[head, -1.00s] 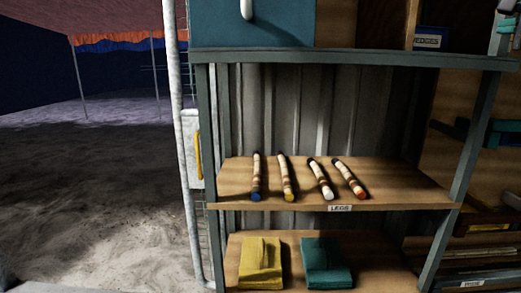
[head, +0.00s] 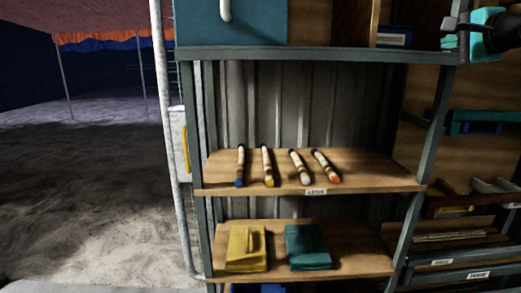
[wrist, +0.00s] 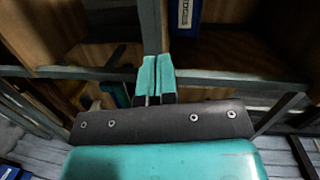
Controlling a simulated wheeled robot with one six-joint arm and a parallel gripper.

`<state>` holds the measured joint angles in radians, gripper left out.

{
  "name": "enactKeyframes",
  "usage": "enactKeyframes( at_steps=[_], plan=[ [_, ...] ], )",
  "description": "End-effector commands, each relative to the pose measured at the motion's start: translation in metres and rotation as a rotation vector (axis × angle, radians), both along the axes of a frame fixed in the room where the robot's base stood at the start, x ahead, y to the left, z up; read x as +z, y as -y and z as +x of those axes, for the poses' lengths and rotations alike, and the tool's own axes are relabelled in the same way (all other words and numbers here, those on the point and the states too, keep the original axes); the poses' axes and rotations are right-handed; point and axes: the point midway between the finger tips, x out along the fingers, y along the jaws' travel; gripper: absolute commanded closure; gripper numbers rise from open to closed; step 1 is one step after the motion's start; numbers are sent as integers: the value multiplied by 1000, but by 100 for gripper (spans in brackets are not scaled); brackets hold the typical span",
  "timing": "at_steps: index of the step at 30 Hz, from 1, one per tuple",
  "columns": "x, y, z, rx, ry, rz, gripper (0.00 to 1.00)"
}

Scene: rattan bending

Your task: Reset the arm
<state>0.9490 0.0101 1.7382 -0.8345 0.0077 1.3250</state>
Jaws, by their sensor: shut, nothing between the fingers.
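My gripper (wrist: 156,78) shows in the wrist view with its two teal fingers shut together and nothing between them. The fingers point toward a shelf rack whose edge and upright lie just beyond; I cannot tell whether they touch. In the head view part of my gripper (head: 452,41) shows at the top right, in front of the rack's right side. The rest of my arm is cut off by the frame edge.
Several banded rods with coloured ends (head: 268,166) lie on the labelled middle shelf (head: 375,174). Below are a yellow stack (head: 245,248) and a teal stack (head: 307,246). More shelving (head: 470,240) stands at right. Open sandy ground (head: 80,190) lies at left.

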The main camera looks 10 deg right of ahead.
Motion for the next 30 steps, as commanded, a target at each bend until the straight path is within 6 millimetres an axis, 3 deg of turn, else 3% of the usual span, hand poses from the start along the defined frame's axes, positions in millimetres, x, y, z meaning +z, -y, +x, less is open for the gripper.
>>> enactKeyframes(
  at_steps=[8, 11, 14, 17, 21, 25, 30],
  plan=[
    [-57, -91, 21, 205, -177, -142, 100],
    [-89, -142, 20, 335, -266, -234, 100],
    [-131, -206, 8, 518, -369, -362, 100],
    [-174, -269, -21, 736, -461, -514, 100],
    [-232, -341, -84, 1077, -555, -743, 100],
    [-276, -382, -153, 1393, -596, -947, 100],
    [-311, -398, -220, 1690, -599, -1129, 100]
  ],
)
